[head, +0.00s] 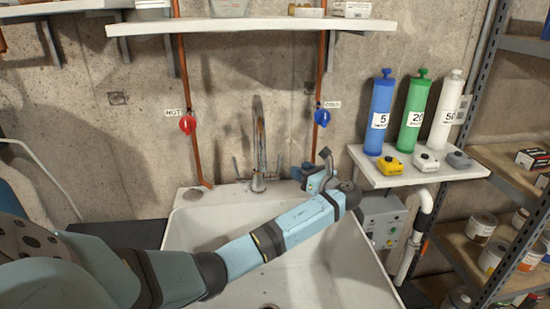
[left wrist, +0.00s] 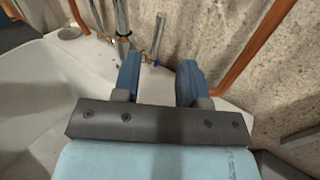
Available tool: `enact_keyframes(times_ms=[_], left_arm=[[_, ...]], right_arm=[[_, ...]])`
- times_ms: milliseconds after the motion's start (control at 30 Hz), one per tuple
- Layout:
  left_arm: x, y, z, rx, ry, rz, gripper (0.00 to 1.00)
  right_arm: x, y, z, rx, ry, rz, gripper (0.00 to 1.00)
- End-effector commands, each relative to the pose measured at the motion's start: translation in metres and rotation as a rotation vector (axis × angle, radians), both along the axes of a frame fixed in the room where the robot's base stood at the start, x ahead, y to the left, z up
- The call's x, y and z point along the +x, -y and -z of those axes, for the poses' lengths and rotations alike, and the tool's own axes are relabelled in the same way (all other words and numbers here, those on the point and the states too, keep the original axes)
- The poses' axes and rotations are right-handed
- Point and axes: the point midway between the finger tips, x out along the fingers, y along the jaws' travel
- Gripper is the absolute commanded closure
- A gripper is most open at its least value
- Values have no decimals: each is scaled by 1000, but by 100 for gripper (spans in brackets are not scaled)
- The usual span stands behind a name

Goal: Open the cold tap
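A chrome faucet (head: 260,145) stands at the back of the white sink, with slim side levers. In the left wrist view, a chrome lever (left wrist: 160,35) with a small blue mark at its base stands beyond the fingertips. A blue valve handle (head: 322,117) sits on the right copper pipe beside a COLD label (head: 332,105). A red handle (head: 187,124) sits on the left pipe beside a HOT label. My left gripper (head: 308,172), also in the left wrist view (left wrist: 158,75), is open and empty at the sink's back right, below the blue handle. My right gripper is out of view.
The white sink (head: 310,270) lies under my left arm. A shelf (head: 250,25) runs above the pipes. At right, a small shelf (head: 400,180) holds blue, green and white cylinders, beside a metal rack (head: 490,245) with cans.

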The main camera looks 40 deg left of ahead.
Motion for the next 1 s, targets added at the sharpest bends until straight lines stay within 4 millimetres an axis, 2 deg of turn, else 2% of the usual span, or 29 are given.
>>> enact_keyframes(times_ms=[300,500,700,967,1000], left_arm=[[5,-69,0,1,1,-3,61],[8,-101,0,1,0,-1,61],[9,-115,0,-1,0,-1,61],[9,-116,0,-1,0,0,61],[9,-116,0,-1,0,0,63]], right_arm=[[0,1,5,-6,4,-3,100],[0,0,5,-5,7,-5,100],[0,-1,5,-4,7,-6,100],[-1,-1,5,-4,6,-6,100],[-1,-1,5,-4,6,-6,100]])
